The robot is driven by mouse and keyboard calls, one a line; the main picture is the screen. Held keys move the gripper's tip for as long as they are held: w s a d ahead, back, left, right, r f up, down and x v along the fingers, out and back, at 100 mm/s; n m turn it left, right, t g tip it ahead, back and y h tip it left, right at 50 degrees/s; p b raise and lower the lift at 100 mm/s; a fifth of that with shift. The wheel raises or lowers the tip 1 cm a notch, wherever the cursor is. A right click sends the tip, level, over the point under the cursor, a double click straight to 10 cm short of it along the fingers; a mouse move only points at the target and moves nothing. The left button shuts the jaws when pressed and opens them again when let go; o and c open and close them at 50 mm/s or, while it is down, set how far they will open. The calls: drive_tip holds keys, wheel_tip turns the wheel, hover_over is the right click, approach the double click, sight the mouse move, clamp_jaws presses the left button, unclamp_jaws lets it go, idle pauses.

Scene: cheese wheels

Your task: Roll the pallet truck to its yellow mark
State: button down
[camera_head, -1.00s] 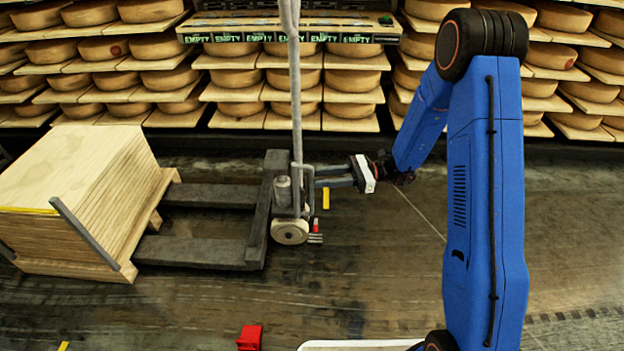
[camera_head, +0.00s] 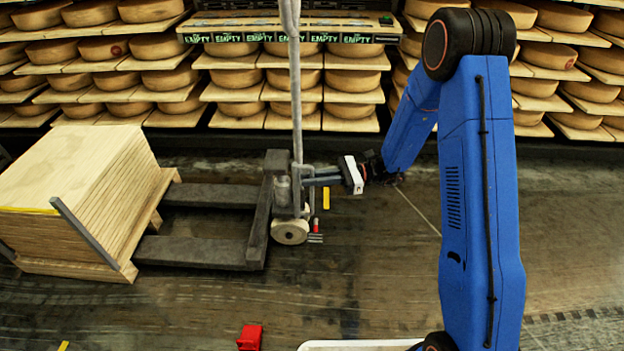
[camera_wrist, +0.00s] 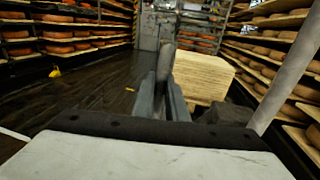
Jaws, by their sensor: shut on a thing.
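The pallet truck (camera_head: 259,225) stands left of centre in the head view, with dark forks pointing left and a tall grey mast. My gripper (camera_head: 309,178) reaches in from the right at the truck's mast end. In the wrist view my gripper (camera_wrist: 164,98) is shut on an upright grey bar of the truck (camera_wrist: 166,62). The exact contact is partly hidden by the fingers. A yellow mark (camera_head: 326,198) lies on the floor just right of the truck's wheel. Another yellow mark (camera_head: 64,346) shows at the lower left edge. I cannot tell which belongs to the truck.
A stack of boards (camera_head: 75,190) stands at the fork ends. Shelves of cheese wheels (camera_head: 236,79) line the back. A red object (camera_head: 250,338) lies on the floor in front. The floor between it and the truck is clear, as is much of the right side.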

drive_tip(key=d, duration=1.7)
drive_tip(key=shift+s, duration=0.35)
drive_tip(key=c, duration=1.8)
unclamp_jaws()
drive_tip(key=shift+o, duration=0.2)
drive_tip(key=shift+d, duration=0.15)
drive_tip(key=w+d, duration=0.3)
drive_tip(key=d, duration=1.4)
